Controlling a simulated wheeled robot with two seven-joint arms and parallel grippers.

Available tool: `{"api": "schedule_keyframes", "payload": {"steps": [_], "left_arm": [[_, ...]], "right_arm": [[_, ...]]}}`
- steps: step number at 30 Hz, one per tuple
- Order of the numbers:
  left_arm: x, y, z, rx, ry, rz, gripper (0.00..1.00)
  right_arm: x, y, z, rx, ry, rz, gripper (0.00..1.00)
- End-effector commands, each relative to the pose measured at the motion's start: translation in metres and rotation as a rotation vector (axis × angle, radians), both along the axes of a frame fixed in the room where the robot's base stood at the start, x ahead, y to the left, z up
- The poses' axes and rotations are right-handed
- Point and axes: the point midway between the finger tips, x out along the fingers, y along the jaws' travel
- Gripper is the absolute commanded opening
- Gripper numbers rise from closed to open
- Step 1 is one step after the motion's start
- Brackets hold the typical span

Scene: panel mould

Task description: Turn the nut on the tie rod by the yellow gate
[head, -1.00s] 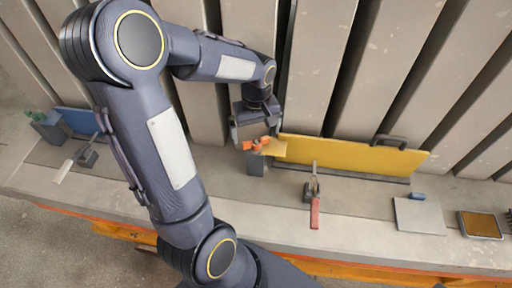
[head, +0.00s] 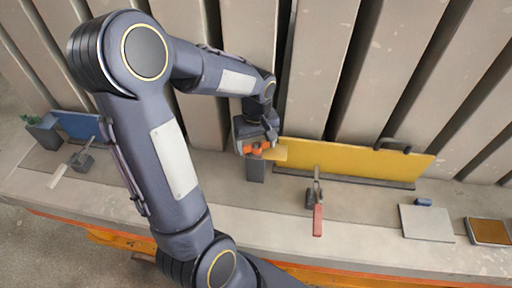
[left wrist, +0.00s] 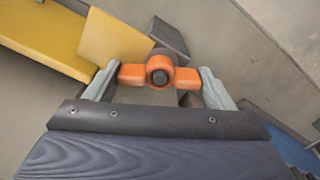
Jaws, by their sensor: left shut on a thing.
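The orange wing nut (left wrist: 160,72) sits on the end of the dark tie rod (left wrist: 159,77), with one wing to each side. My left gripper (left wrist: 160,85) is shut on the nut, a finger at each wing end. In the head view the left gripper (head: 257,146) covers most of the nut (head: 256,149), just left of the yellow gate (head: 350,160). A dark grey block (head: 255,171) stands below the nut. My right gripper is not in view.
A red-handled clamp (head: 317,210) stands in front of the gate. A grey plate (head: 426,223) and a brown-topped tray (head: 488,231) lie to the right. A blue gate (head: 77,125) and another clamp (head: 80,163) are at the left. Tall grey panels rise behind.

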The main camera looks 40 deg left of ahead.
Motion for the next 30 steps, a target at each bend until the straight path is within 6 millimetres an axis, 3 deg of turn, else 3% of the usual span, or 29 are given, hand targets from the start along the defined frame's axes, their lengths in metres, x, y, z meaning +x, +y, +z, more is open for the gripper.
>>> {"api": "schedule_keyframes", "payload": {"steps": [9, 18, 25, 30], "left_arm": [[0.0002, -0.0002, -0.0003, -0.001, -0.001, 0.281, 0.49], [0.0001, -0.0001, 0.0, -0.001, -0.001, 0.311, 0.49], [0.0002, -0.0003, 0.0, 0.0, -0.001, 0.558, 0.49], [-0.0001, 0.0002, 0.0, 0.0, 0.0, 0.605, 0.49]], "right_arm": [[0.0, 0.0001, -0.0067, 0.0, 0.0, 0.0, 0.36], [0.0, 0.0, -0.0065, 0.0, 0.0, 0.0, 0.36], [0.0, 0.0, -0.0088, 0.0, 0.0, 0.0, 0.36], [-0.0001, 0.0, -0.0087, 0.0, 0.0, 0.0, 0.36]]}}
